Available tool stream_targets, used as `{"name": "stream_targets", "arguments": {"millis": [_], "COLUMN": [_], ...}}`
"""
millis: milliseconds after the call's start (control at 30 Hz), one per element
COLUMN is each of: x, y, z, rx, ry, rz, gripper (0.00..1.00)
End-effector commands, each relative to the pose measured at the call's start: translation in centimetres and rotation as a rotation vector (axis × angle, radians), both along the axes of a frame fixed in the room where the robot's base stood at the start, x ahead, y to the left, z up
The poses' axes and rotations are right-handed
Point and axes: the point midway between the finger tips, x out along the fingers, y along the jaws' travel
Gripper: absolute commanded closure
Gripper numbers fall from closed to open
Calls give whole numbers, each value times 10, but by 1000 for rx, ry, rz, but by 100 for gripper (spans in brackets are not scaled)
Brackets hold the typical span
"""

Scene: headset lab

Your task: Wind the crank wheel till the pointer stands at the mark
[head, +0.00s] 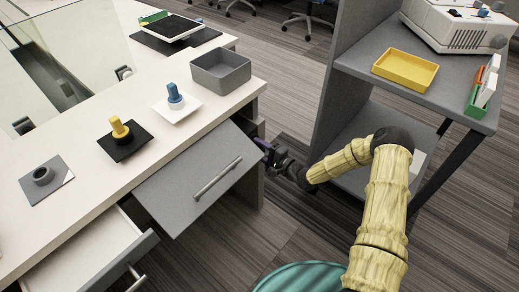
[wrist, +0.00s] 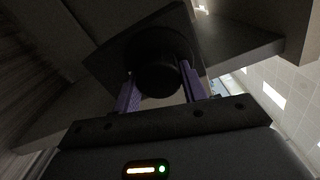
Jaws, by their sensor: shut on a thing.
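My gripper (head: 265,146) is at the right end of the white desk, low beside the grey drawer front. In the wrist view its two purple fingers (wrist: 159,92) are shut on a dark round knob (wrist: 160,62), one on each side. The knob stands out from a dark square plate (wrist: 105,64); I cannot tell for sure that it is the crank wheel. In the head view the knob is hidden by the desk end and my gripper. I cannot make out a pointer or a mark in either view.
A shelf unit (head: 345,75) with a yellow tray (head: 405,69) stands right.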

Motion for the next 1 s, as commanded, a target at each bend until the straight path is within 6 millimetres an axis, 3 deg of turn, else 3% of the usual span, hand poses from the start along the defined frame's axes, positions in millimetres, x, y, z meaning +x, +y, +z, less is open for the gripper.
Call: {"name": "stream_targets", "arguments": {"millis": [200,233,300,333,733,1000], "x": [0,0,0,0,-4,-29], "y": [-2,-2,-2,-2,-6,-39], "z": [-2,-2,-2,-2,-1,0], "rx": [-3,-3,-4,-4,-3,-3], "ry": [3,3,2,2,0,1], "rz": [-4,-4,-4,-3,-1,-2], "gripper": [80,52,38,36,36,36]}}
